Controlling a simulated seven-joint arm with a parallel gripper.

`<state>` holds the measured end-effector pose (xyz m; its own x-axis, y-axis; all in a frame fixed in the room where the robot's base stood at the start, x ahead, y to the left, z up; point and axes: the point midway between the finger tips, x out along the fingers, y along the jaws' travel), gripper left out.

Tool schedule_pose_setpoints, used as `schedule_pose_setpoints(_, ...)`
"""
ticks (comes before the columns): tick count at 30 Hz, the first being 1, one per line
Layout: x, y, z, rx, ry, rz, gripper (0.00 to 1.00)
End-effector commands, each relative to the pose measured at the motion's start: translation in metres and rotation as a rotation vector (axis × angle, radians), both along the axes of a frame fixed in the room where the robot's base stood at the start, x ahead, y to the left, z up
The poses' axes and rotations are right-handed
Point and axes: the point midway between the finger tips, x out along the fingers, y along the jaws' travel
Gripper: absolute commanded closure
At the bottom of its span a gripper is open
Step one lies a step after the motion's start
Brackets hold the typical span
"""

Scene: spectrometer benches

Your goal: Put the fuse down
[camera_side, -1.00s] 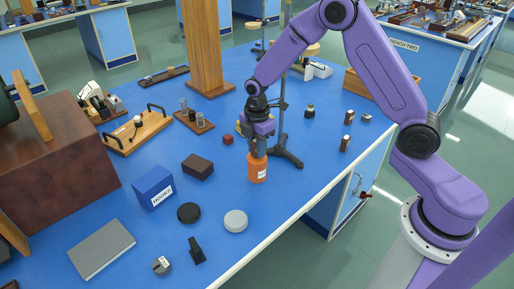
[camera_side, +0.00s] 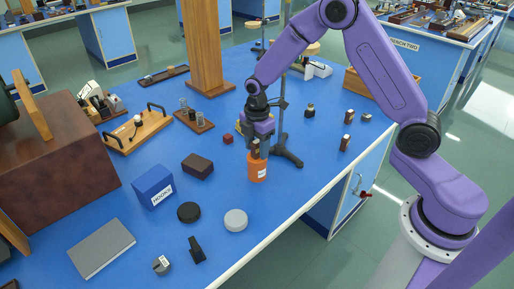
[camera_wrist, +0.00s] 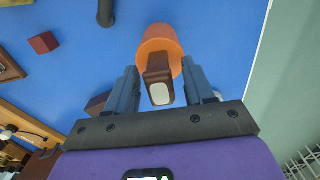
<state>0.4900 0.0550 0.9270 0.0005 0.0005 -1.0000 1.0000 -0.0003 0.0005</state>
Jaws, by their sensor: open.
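The fuse, a dark brown block with a pale metal end (camera_wrist: 158,80), shows between my gripper's fingers in the wrist view, with a gap on each side. In the side view, it is a small dark shape partly hidden by the fingers. My gripper (camera_wrist: 162,88) is open around it, pointing down, and also shows in the side view (camera_side: 257,146). An orange cup (camera_side: 258,173) stands directly below, also in the wrist view (camera_wrist: 156,33). The fuse overlaps the cup in both views; its lower end is hidden, so how deep it sits cannot be told.
A retort stand (camera_side: 287,158) stands close behind the cup. A small red cube (camera_side: 228,139), a dark brown block (camera_side: 197,167) and a blue box (camera_side: 153,188) are to the left. Black (camera_side: 188,212) and grey (camera_side: 236,220) discs lie in front. The bench edge is to the right.

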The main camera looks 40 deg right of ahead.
Motion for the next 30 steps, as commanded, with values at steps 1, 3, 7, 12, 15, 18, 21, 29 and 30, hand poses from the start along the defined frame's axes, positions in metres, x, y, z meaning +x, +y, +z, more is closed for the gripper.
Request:
schedule_pose_setpoints(1, 0.001, 0.0, 0.007, 0.001, -0.003, 0.0, 0.47)
schedule_pose_setpoints(3, 0.001, 0.0, 0.019, 0.001, -0.005, 0.0, 0.47)
schedule_pose_setpoints(7, 0.001, 0.0, 0.045, 0.002, -0.006, 0.0, 0.47)
schedule_pose_setpoints(12, 0.001, 0.0, 0.079, 0.001, -0.005, 0.0, 0.47)
schedule_pose_setpoints(15, 0.001, 0.0, 0.094, 0.001, -0.005, 0.0, 0.47)
schedule_pose_setpoints(18, 0.0, 0.0, 0.105, 0.001, -0.003, 0.001, 0.47)
schedule_pose_setpoints(21, 0.0, 0.0, 0.111, 0.0, -0.001, 0.001, 0.47)
schedule_pose_setpoints(29, -0.003, 0.002, 0.116, 0.0, 0.0, -0.003, 0.47)
schedule_pose_setpoints(30, -0.007, 0.004, 0.117, 0.0, 0.0, -0.008, 0.47)
